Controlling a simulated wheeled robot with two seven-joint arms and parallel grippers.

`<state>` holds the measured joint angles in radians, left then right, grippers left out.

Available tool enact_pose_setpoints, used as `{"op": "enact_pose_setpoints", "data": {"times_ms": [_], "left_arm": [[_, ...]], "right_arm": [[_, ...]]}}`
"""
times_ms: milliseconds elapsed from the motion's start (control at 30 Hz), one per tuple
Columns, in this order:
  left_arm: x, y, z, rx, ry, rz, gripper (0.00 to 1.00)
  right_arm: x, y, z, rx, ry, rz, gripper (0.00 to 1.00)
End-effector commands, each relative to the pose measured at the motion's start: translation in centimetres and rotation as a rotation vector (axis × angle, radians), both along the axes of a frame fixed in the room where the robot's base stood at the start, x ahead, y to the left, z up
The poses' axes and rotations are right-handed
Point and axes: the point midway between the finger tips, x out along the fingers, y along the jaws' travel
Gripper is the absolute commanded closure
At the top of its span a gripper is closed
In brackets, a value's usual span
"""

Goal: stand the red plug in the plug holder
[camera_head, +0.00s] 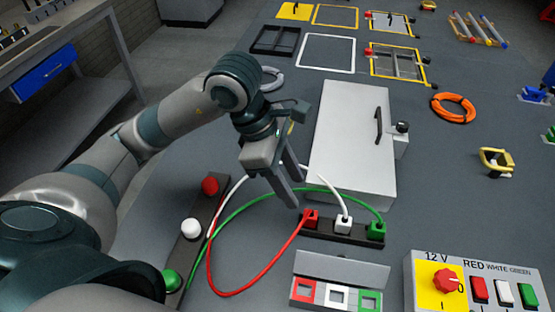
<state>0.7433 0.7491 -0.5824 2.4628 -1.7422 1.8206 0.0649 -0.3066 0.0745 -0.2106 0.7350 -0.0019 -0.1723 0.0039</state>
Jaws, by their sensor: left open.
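The red plug (311,217) sits at the left end of a black strip (328,234), which appears to be the plug holder. The white plug (343,223) and green plug (376,230) stand beside it in the same strip. I see nothing between the fingers. Whether the red plug is fully seated cannot be told. My right gripper is not in view.
A socket box (335,292) with red, white and green squares and a raised lid is in front. A switch panel (480,285) stands at the lower right. A grey cabinet (352,140) is behind the strip. A dark bar (203,225) with coloured knobs lies left.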

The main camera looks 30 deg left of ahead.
Motion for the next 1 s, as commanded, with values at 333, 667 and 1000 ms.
{"op": "enact_pose_setpoints", "data": {"times_ms": [333, 667, 1000], "left_arm": [[-0.5, 2.1, 5.1, 0.002, -0.002, 0.001, 0.58], [-0.8, 2.7, 6.6, 0.001, 0.000, 0.000, 0.58], [-0.8, 2.7, 6.6, 0.001, 0.000, 0.000, 0.58]], "right_arm": [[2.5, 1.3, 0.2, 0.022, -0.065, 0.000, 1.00], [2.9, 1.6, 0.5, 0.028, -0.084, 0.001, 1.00], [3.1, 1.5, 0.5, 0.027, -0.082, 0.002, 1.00]]}}
